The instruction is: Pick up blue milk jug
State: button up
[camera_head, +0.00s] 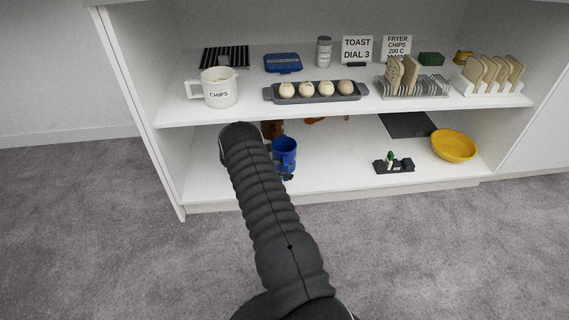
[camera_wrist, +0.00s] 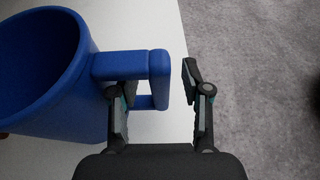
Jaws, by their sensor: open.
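The blue jug (camera_head: 285,152) stands on the white lower shelf in the head view. In the wrist view the blue jug (camera_wrist: 52,75) fills the left side, with its square handle (camera_wrist: 150,68) pointing right. My gripper (camera_wrist: 160,78) is open, its two fingers reaching up the wrist view. The right finger is apart from the handle, near the shelf edge. In the head view my arm hides most of the gripper.
A brown object (camera_head: 272,129) stands behind the jug. A small dark tray (camera_head: 394,167) and a yellow bowl (camera_head: 454,146) are on the lower shelf to the right.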

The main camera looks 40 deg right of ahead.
aim_at(286, 165)
grip_shut()
jog(key=shift+r, duration=0.15)
jog(key=shift+r, duration=0.2)
jog(key=r, duration=0.3)
jog(key=shift+s+a, duration=0.2)
jog(key=s+a+p, duration=0.1)
jog(key=s+a, duration=0.8)
jog(key=s, duration=0.6)
jog(key=shift+f, duration=0.1)
